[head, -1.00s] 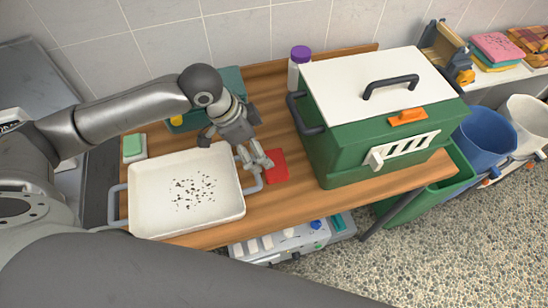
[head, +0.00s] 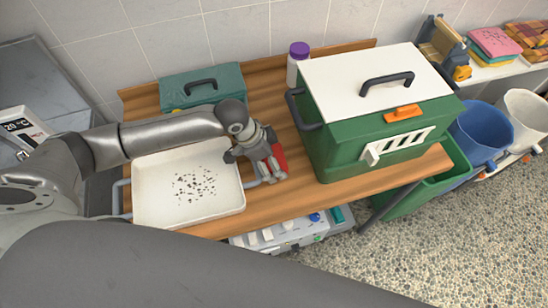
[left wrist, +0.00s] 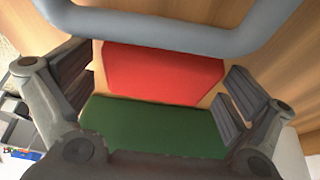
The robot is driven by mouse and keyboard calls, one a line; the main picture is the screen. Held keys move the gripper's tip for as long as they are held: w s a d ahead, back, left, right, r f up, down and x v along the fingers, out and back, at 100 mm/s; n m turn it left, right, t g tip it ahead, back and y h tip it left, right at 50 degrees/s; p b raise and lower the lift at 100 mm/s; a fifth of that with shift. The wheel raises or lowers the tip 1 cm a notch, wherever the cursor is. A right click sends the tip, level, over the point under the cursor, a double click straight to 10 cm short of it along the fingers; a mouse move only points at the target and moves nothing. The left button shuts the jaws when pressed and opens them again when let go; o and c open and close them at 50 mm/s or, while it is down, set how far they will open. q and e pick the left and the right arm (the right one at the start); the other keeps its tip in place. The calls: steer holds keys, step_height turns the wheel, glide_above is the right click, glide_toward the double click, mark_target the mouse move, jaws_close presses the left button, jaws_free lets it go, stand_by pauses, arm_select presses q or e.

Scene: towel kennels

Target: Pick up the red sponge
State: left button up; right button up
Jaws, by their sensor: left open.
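The red sponge (head: 280,157) lies on the wooden table between the white tray and the green box, partly hidden by my left gripper. My left gripper (head: 270,172) is over it, pointing down, with its jaws open. In the left wrist view the red sponge (left wrist: 163,72) shows between the spread fingers of the left gripper (left wrist: 155,88), with gaps at its sides. A green surface lies below it in that picture; I cannot tell what it belongs to. My right gripper is not in view.
The white tray (head: 150,212) stands just left; its grey handle (left wrist: 170,38) runs close by in the wrist view. The green box with white lid (head: 340,75) stands right. A teal case (head: 215,78) and purple-capped bottle (head: 297,70) are at the back.

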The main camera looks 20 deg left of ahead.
arm_select(q)
steer(key=c, duration=0.7)
steer(key=shift+r, duration=0.15)
steer(key=shift+r+b, duration=0.35)
steer(key=shift+r, duration=0.1)
steer(key=s+d+r+b, duration=0.2)
steer(key=s+d+r, duration=0.6)
steer(key=s+r, duration=0.3)
steer(key=shift+d+r+b, duration=0.2)
steer(key=shift+r+b, duration=0.2)
steer(key=shift+r, duration=0.05)
steer(key=shift+s, duration=0.1)
